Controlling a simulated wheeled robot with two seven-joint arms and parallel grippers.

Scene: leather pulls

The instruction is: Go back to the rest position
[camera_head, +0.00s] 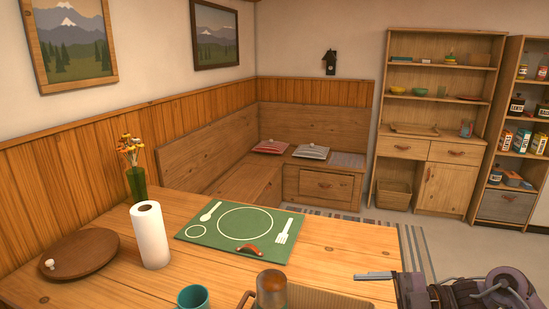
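My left gripper is not in view. A brown leather pull (248,251) lies on the front edge of the green placemat (190,233), apart from my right gripper. The placemat has a printed plate, fork and spoon.
A corner bench (235,185), cabinet (450,190) and shelf (505,207) stand behind. Floor is open at right.

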